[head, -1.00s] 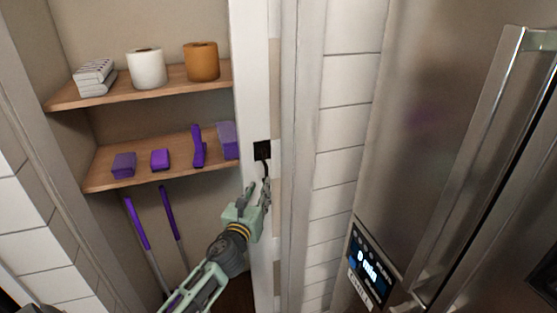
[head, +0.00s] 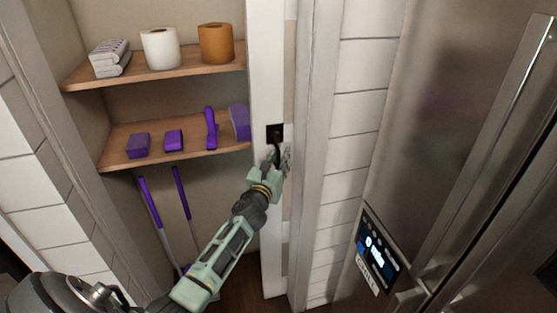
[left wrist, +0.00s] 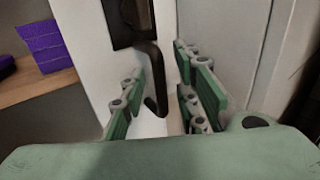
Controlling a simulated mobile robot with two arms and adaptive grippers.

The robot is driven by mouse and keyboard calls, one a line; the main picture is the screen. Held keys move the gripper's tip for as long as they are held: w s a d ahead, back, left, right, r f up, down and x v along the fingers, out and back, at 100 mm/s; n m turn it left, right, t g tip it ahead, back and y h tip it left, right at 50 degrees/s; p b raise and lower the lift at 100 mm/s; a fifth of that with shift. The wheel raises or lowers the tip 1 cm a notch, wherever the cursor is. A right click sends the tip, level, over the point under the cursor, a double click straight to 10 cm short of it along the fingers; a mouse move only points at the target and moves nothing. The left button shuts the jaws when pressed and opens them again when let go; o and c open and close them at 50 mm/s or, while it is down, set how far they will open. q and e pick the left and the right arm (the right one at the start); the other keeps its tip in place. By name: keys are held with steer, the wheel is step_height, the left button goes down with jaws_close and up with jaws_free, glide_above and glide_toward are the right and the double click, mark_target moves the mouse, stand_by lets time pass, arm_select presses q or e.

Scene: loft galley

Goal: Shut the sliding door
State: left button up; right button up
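The sliding door (head: 268,220) is a white panel seen nearly edge-on at the right side of the closet opening, which stands mostly open. It carries a black plate with a dark hooked handle (head: 275,133); the handle (left wrist: 151,75) also shows in the left wrist view. My left gripper (head: 281,160) is at the handle, just below the plate. In the left wrist view its green fingers (left wrist: 160,100) are apart, one on each side of the handle; I cannot make out contact. My right gripper is not in view.
Closet shelves (head: 165,72) hold paper rolls, folded cloths and purple cleaning items; purple-handled poles (head: 150,205) stand below. White wall tiles (head: 365,100) and a steel fridge (head: 460,100) with a long handle and a display stand close on the right.

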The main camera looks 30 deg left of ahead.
arm_select(q)
steer(key=shift+c, duration=0.4)
jaws_close()
steer(key=shift+s, duration=0.1)
